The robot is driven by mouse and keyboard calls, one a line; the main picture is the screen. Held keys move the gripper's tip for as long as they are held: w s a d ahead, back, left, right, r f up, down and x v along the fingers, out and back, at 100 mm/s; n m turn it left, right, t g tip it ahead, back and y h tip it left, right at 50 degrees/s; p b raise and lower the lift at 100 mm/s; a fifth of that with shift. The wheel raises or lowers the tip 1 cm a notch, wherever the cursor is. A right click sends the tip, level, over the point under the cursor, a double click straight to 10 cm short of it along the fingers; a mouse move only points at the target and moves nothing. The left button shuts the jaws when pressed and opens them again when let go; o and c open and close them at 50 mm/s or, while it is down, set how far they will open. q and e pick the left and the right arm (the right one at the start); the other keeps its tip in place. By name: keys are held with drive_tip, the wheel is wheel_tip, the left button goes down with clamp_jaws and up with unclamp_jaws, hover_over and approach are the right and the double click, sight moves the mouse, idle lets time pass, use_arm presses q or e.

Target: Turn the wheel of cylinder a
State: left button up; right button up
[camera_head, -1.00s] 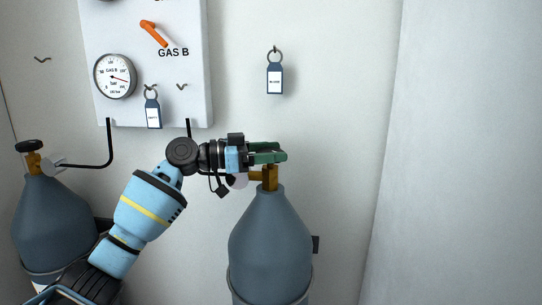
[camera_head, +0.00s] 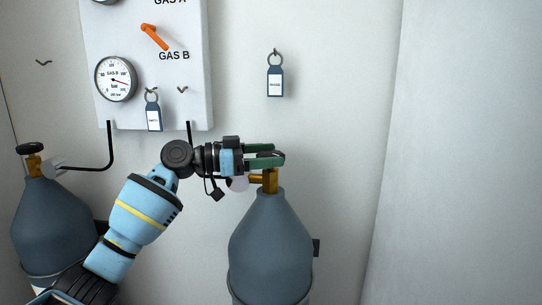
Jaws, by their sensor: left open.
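Two blue-grey gas cylinders stand by the wall, and no letter shows on either to tell which is cylinder a. The right cylinder (camera_head: 270,245) has a brass valve (camera_head: 270,182) on top. My left gripper (camera_head: 272,155) is at the top of that valve, with its green fingers open and pointing right. The wheel of this valve is hidden by the fingers, and I cannot tell whether they touch it. The left cylinder (camera_head: 52,225) has a black wheel (camera_head: 29,148) in plain view on its brass valve. My right gripper is not in view.
A white gas panel (camera_head: 190,80) on the wall carries a round gauge (camera_head: 115,79), an orange handle (camera_head: 153,36) and a hanging tag (camera_head: 153,112). Another tag (camera_head: 275,80) hangs on the wall above the right cylinder. Black pipes run below the panel. The right side is clear.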

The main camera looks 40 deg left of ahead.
use_arm(q)
drive_tip(key=v, duration=0.5)
drive_tip(key=shift+s+a+f+b, duration=0.1)
drive_tip(key=shift+s+a+b, duration=0.05)
drive_tip(key=shift+b, duration=0.2)
drive_tip(key=shift+s+a, duration=0.35)
drive_tip(key=shift+s, duration=0.1)
drive_tip(key=shift+s+a, duration=0.1)
